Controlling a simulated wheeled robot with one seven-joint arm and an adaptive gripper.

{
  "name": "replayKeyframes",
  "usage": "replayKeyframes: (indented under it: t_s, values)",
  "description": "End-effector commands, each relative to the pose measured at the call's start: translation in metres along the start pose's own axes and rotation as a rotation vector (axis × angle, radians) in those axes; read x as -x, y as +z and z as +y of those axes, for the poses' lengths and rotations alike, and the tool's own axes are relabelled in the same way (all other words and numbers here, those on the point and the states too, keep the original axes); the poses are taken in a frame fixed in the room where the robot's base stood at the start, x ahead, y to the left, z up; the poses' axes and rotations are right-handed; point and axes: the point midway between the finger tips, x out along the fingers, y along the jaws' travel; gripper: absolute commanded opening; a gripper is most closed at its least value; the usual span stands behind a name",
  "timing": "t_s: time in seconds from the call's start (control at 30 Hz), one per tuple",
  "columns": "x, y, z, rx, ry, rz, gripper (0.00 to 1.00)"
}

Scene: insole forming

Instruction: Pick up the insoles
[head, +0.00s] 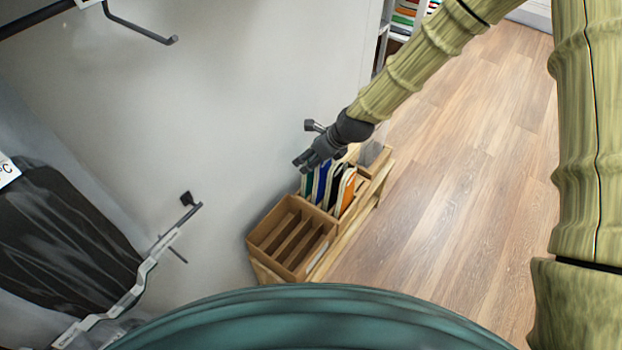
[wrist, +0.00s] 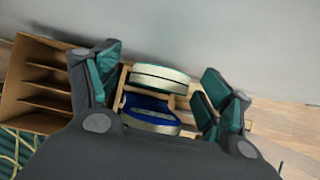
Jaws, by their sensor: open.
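Several insoles stand upright side by side in a wooden rack; a blue insole (head: 322,182) and an orange insole (head: 347,192) show in the head view. My gripper (head: 304,164) is above the rack, over the wall-side end of the row, and hides part of it. In the wrist view my gripper (wrist: 160,95) is open, with its two fingers spread to the left and right of a white-topped insole (wrist: 160,75) and a blue insole (wrist: 150,106). Nothing is held between the fingers. I cannot tell how far below the fingertips the insoles are.
An empty wooden box (head: 290,240) with several slots stands at the near end of the rack. A grey wall (head: 240,120) runs close along its left side. Metal brackets (head: 140,280) and a dark padded thing lie to the left. The wooden floor (head: 450,190) on the right is clear.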

Motion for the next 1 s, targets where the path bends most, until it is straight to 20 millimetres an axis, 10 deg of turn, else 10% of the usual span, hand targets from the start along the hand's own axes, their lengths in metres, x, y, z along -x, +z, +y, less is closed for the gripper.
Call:
replayKeyframes:
  t_s: [0.33, 0.67, 1.0]
  values:
    - [-0.0071, 0.0002, 0.0002, 0.001, 0.0, 0.0, 0.79]
    - [-0.007, 0.0, 0.0002, 0.001, 0.0, 0.0, 0.21]
    - [-0.0017, 0.0037, -0.0002, 0.0, -0.001, -0.001, 0.18]
